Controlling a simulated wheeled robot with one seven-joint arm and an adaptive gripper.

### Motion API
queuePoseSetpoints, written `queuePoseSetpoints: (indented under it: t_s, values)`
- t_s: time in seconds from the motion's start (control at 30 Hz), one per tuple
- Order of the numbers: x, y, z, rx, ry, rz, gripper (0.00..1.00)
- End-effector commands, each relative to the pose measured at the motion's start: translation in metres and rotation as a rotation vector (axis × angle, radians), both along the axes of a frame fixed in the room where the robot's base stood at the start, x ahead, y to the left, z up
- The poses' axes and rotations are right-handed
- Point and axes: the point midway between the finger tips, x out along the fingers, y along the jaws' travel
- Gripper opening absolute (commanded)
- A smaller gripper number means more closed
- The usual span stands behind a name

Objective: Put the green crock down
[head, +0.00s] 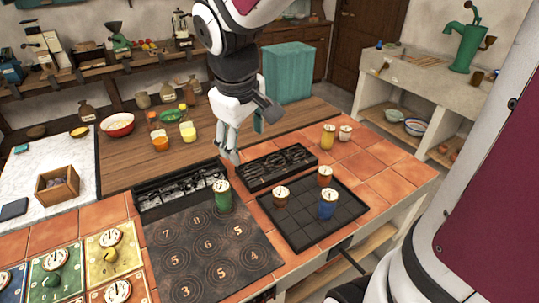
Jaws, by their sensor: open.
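The green crock (223,197) with a pale dial-like lid stands upright at the back right corner of the dark numbered board (190,287). My gripper (229,153) is open and empty. In the picture it is just above the crock, with its fingers pointing down and a visible gap between them and the lid. The exact depth between gripper and crock is hard to tell. The crock's base and the board spot beneath it are partly hidden by the crock itself.
Black racks (180,191) stand behind. A yellow crock (328,137) is on the tiles.

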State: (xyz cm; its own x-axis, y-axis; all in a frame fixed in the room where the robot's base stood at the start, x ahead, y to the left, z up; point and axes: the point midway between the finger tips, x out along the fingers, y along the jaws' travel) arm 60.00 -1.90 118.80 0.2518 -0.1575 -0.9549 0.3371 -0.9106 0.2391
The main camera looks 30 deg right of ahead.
Motion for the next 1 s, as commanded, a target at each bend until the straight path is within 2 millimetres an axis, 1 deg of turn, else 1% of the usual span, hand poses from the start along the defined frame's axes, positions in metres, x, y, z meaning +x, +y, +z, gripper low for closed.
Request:
queuePoseSetpoints:
  t_s: [0.03, 0.2, 0.3, 0.4, 0.5, 0.6, 0.7, 1.0]
  values:
    - [-0.017, 0.001, 0.013, 0.005, -0.032, -0.032, 0.64]
    - [-0.069, 0.006, 0.040, 0.069, -0.117, -0.149, 0.64]
    - [-0.099, 0.009, 0.049, 0.126, -0.163, -0.210, 0.64]
    - [-0.123, 0.012, 0.053, 0.186, -0.200, -0.256, 0.64]
    - [-0.141, 0.015, 0.054, 0.236, -0.222, -0.289, 0.64]
    - [-0.151, 0.017, 0.054, 0.270, -0.234, -0.307, 0.64]
    - [-0.155, 0.018, 0.054, 0.283, -0.239, -0.315, 0.64]
    - [-0.156, 0.018, 0.054, 0.284, -0.239, -0.316, 0.64]
